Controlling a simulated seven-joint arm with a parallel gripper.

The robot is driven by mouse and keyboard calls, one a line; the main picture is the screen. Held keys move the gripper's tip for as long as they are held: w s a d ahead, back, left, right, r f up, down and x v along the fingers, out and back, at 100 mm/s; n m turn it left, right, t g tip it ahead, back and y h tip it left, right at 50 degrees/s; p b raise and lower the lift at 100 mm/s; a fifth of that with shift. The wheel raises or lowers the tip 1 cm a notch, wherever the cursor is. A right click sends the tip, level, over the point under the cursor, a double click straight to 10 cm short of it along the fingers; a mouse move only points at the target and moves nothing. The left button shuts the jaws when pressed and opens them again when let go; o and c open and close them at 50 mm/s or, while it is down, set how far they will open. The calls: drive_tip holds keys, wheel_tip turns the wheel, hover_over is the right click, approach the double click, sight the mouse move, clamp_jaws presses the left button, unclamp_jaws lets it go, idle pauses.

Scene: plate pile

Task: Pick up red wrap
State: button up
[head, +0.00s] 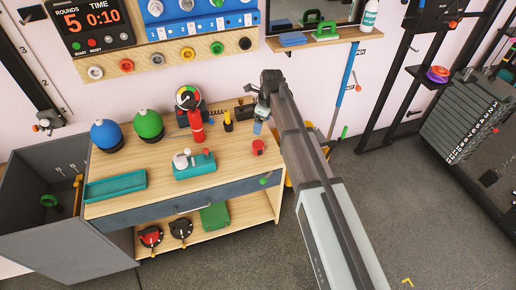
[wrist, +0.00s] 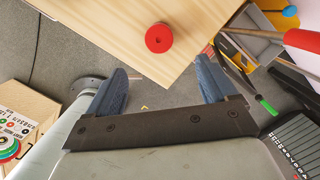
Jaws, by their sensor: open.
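The red wrap (head: 258,147) is a small red roll on the right part of the wooden bench top (head: 236,161). In the wrist view the red wrap (wrist: 159,38) shows from above as a red disc with a small dark centre, near the corner of the bench. My gripper (head: 259,127) is above the bench, a little behind the wrap in the head view. In the wrist view my gripper (wrist: 165,82) has its two blue fingers wide apart with nothing between them. The wrap lies ahead of the fingertips, apart from them.
A teal tray with bottles (head: 195,168), an empty teal tray (head: 115,187), a red gauge cylinder (head: 196,130), and blue (head: 106,135) and green (head: 148,124) balls stand on the bench. Bare wood surrounds the wrap. A green-handled tool (wrist: 265,104) shows right in the wrist view.

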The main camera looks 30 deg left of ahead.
hover_over(258, 144)
drive_tip(key=f, duration=0.8)
drive_tip(key=shift+w+d+f, duration=0.1)
drive_tip(key=shift+w+d, duration=0.05)
drive_tip(key=shift+d, duration=0.1)
drive_tip(key=shift+a+f, duration=0.15)
drive_tip(key=shift+f, duration=1.25)
drive_tip(key=shift+a+f, duration=0.15)
drive_tip(key=shift+f, duration=1.25)
drive_tip(key=c, duration=1.1)
